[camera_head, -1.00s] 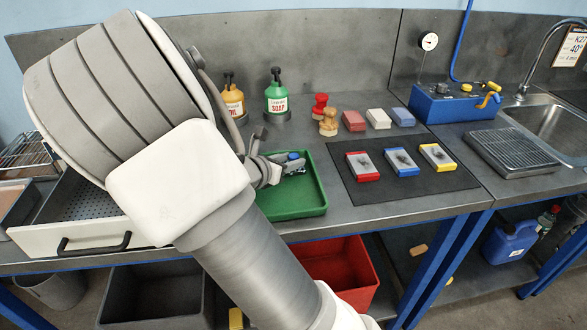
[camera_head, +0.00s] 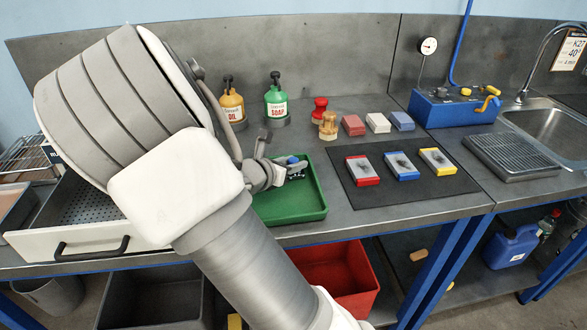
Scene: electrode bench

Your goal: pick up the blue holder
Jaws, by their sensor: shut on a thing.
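The blue holder (camera_head: 293,160) is a small blue piece showing at my gripper, over the back part of the green tray (camera_head: 290,212). My gripper (camera_head: 297,168) is shut on it. The fingers and most of the holder are small and partly hidden, so I cannot tell whether the holder still touches the tray. My arm covers the tray's left side.
Oil (camera_head: 232,104) and soap (camera_head: 276,101) bottles stand behind the tray. A red-topped stamp (camera_head: 320,108), a wooden stamp (camera_head: 328,126) and coloured blocks stand back right. A dark mat (camera_head: 365,200) with three framed blocks lies right. An open drawer (camera_head: 110,240) is left.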

